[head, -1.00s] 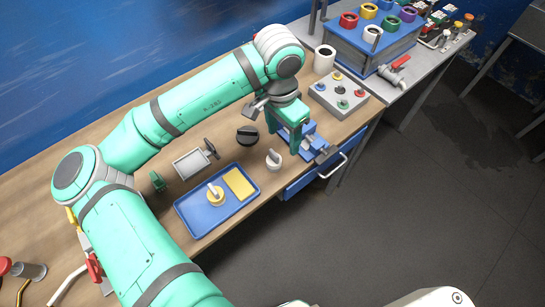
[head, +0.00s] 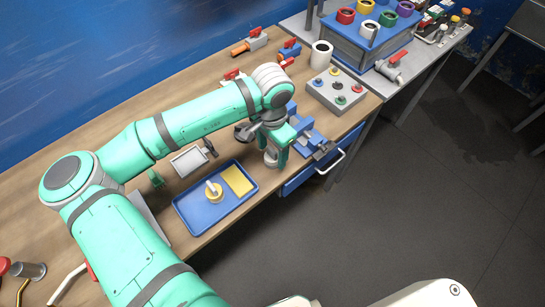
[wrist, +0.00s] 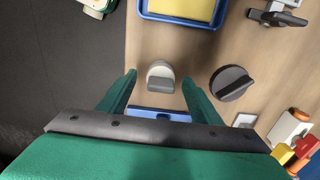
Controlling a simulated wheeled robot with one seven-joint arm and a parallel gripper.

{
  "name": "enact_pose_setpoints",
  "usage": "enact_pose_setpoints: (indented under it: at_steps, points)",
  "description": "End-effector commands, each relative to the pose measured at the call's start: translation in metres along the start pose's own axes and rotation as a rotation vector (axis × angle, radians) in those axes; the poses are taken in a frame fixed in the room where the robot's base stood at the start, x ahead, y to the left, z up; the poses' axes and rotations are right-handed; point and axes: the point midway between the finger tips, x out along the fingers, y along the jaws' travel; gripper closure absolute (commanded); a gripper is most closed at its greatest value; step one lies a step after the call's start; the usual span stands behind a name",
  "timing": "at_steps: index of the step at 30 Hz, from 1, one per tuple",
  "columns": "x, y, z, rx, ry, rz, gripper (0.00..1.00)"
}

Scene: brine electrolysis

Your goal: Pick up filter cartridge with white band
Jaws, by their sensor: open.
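A round pale grey-and-white piece with a raised grip, which I take for the filter cartridge with white band (wrist: 161,76), stands on the wooden bench. In the wrist view it shows between the two green fingers of my gripper (wrist: 159,88), with space on both sides. In the head view the cartridge (head: 270,158) is partly hidden by my gripper (head: 280,150), which is above or around it. My gripper is open and holds nothing. I cannot tell how high the fingertips are above the bench.
A black knob-like piece (wrist: 231,83) stands close to the right in the wrist view. A blue vise (head: 309,141) stands near the bench edge. A grey button box (head: 341,92) lies beyond.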

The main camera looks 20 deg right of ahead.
Motion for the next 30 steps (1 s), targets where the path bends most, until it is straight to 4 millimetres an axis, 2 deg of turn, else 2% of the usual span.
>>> enact_pose_setpoints:
  at_steps: [4,11,15,18,30]
  points:
    - [0.0106,0.0002,0.0001,0.000,0.001,0.000,0.41]
    - [0.0115,0.0010,-0.0011,0.003,0.001,0.000,0.41]
    - [0.0114,0.0017,-0.0020,0.005,0.001,0.000,0.75]
    - [0.0113,0.0019,-0.0025,0.006,0.001,0.000,0.96]
    - [0.0039,0.0013,-0.0030,0.005,0.003,-0.001,0.97]
